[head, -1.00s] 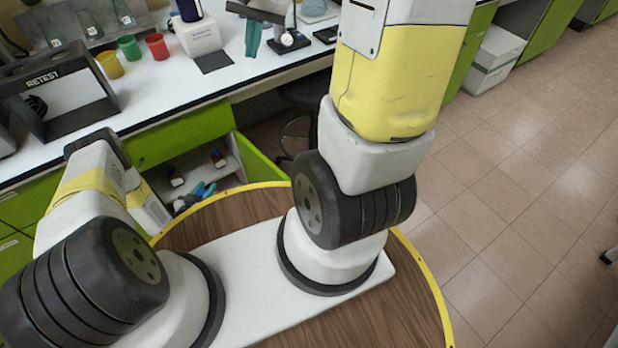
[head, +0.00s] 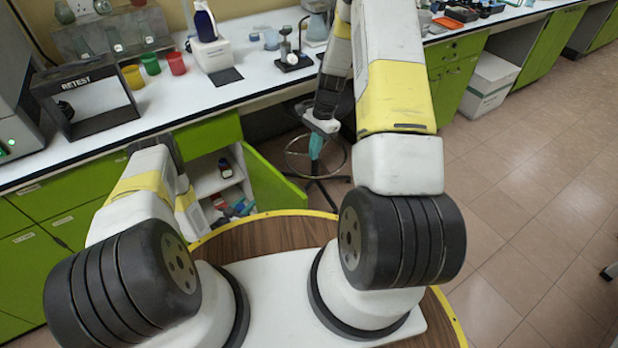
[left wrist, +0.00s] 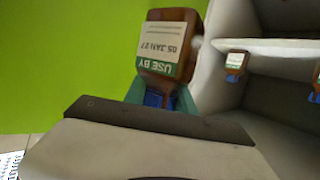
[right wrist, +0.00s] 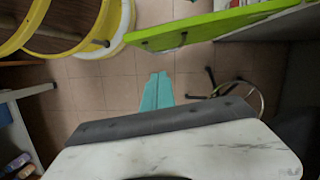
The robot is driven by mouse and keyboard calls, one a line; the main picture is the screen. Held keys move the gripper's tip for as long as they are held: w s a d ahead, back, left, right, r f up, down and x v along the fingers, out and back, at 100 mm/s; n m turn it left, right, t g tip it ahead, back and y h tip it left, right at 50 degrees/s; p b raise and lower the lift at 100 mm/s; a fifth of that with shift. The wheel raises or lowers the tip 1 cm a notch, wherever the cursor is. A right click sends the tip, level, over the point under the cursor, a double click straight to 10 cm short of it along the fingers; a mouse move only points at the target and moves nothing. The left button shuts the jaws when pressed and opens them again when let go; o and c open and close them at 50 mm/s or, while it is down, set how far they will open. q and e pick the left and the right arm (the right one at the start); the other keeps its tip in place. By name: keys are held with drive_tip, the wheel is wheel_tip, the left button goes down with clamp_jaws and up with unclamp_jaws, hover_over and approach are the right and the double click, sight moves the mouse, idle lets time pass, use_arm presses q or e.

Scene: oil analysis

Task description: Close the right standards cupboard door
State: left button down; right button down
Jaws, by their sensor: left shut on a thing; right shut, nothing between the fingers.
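The right cupboard door (head: 274,184) is green and stands open, swung out from the counter front; its edge also shows in the right wrist view (right wrist: 210,27). My right gripper (head: 316,148) is shut and empty, to the right of the door and apart from it. Its teal fingers lie together in the right wrist view (right wrist: 157,92). My left gripper (left wrist: 160,95) is shut on a brown bottle (left wrist: 170,38) with a "USE BY 05 JAN 27" label. A green panel and the cupboard's pale shelf (left wrist: 275,50) are behind it.
A small bottle (head: 225,168) stands on the cupboard shelf. A dark stool (head: 325,178) stands behind my right gripper. The white counter (head: 250,83) holds coloured cups and lab devices.

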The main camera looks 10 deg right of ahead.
hover_over(302, 189)
drive_tip(key=w+d, duration=0.1)
drive_tip(key=d, duration=0.2)
drive_tip(key=w+d+f+x, duration=0.1)
drive_tip(key=d+x, duration=0.1)
drive_tip(key=x, duration=0.7)
drive_tip(key=a, duration=0.1)
drive_tip(key=s+a, duration=0.1)
drive_tip(key=a, duration=0.1)
drive_tip(key=shift+s+a, duration=0.3)
drive_tip(key=shift+a, duration=0.15)
